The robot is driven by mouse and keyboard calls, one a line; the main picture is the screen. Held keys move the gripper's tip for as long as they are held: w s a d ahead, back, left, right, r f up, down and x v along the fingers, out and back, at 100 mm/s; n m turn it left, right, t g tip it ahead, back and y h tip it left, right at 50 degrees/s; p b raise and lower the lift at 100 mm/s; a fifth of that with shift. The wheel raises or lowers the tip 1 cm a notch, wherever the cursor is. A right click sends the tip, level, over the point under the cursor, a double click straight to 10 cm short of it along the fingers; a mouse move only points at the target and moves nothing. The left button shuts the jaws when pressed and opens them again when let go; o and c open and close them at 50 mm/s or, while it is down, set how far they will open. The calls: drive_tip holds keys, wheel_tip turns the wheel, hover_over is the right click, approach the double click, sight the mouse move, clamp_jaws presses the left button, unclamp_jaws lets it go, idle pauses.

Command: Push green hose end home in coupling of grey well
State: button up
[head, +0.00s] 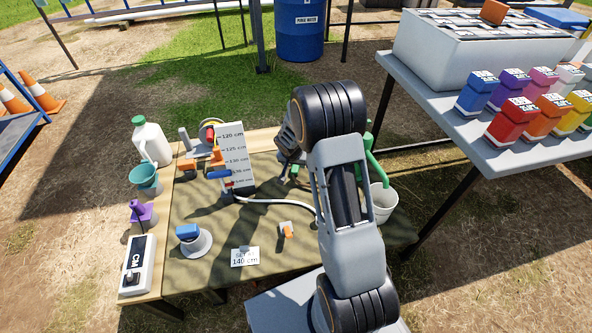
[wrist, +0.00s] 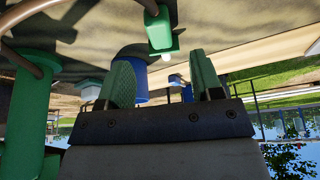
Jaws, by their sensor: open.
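My gripper (wrist: 160,66) is open, its two green-padded fingers apart and nothing held between them. In the wrist view a green block with a pale tip (wrist: 159,30), probably the green hose end, is beyond the fingertips, roughly in line with the gap. In the head view my gripper (head: 287,150) is over the back of the cloth-covered table, partly behind my arm. A small green piece (head: 294,171) shows just below it. I cannot pick out the grey well's coupling with certainty; my arm hides part of the table.
A green pump-like post (head: 372,158) and a white bucket (head: 383,203) stand right of my arm.

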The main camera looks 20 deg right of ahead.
sight(295, 167)
drive_tip(key=shift+b+x, duration=1.05)
drive_tip(key=shift+x, duration=2.05)
drive_tip(key=shift+w+r, duration=0.1)
drive_tip(key=c, duration=1.1)
